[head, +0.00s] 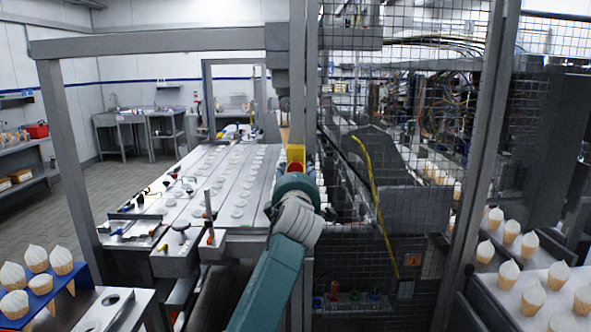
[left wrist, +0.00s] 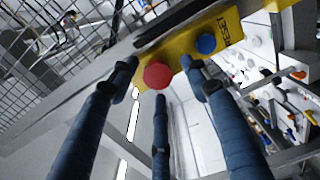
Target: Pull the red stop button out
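The red stop button (head: 295,168) sits on a yellow panel (head: 295,152) on a grey post in the head view. In the left wrist view the red button (left wrist: 157,75) is a round red cap on the yellow panel (left wrist: 174,50). My left gripper (left wrist: 158,78) is open, with its three dark blue fingers spread around the button. Two fingertips are at either side and one is below. A gap shows between the fingers and the cap; I cannot tell the exact depth. In the head view my left gripper (head: 293,182) is mostly hidden behind its own wrist. My right gripper is not in view.
A blue button (left wrist: 206,44) with a RESET label is on the same panel, close to the right finger. Wire mesh (head: 410,100) stands to the right of the post. A conveyor (head: 225,190) lies to the left. Ice cream cones (head: 508,270) stand on the right.

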